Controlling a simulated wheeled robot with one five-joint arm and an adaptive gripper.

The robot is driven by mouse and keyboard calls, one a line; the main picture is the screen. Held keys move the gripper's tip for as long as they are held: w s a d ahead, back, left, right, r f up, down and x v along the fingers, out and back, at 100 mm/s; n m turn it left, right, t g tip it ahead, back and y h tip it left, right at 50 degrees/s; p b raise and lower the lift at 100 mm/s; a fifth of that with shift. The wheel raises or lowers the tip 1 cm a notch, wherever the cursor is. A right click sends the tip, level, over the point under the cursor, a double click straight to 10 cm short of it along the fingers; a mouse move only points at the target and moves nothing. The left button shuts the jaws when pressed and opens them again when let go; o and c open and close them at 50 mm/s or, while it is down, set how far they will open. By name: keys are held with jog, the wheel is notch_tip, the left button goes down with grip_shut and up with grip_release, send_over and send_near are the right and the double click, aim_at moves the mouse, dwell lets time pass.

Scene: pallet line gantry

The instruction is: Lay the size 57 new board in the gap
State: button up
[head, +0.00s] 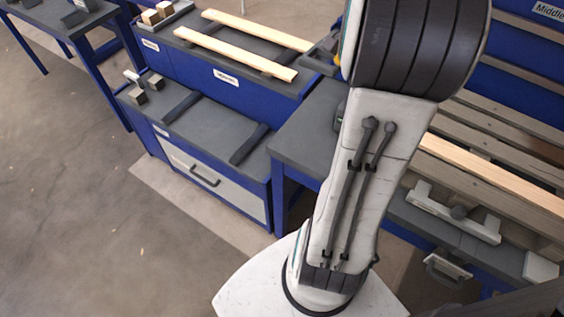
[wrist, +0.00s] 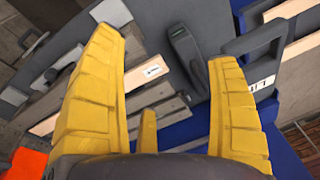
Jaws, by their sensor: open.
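My gripper (wrist: 172,45) shows in the wrist view with its yellow fingers wide apart and nothing held. Beyond and between the fingers is the end of a pale board (wrist: 137,80) with a small white label; its number is too small to read. Weathered grey boards (wrist: 162,114) lie beside it. In the head view a pale board (head: 488,170) lies among the grey pallet boards (head: 500,130) at right. Two more pale boards, a rear one (head: 258,30) and a front one (head: 235,55), lie on a blue bench. I cannot tell which is size 57. My arm hides part of the pallet.
A lower blue cabinet (head: 205,140) with dark rests stands in front of the bench. A tray with wood blocks (head: 158,12) is at the upper left. A white clamp-like fixture (head: 452,212) sits at the pallet's near side. The floor at left is clear.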

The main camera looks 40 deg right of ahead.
jog(key=a+n+t, duration=0.1)
jog(key=a+n, duration=0.7)
jog(key=a, duration=0.8)
jog(key=s+a+f+n, duration=0.2)
jog(key=s+a+n, duration=0.1)
jog(key=a+n, duration=0.1)
jog(key=s+a+f+n+t+y, duration=0.1)
jog(key=s+a+n, duration=0.2)
jog(key=a, duration=0.4)
jog(key=shift+s+a+f+n+y, duration=0.2)
jog(key=shift+f+n+y, duration=0.15)
jog(key=shift+n, duration=0.45)
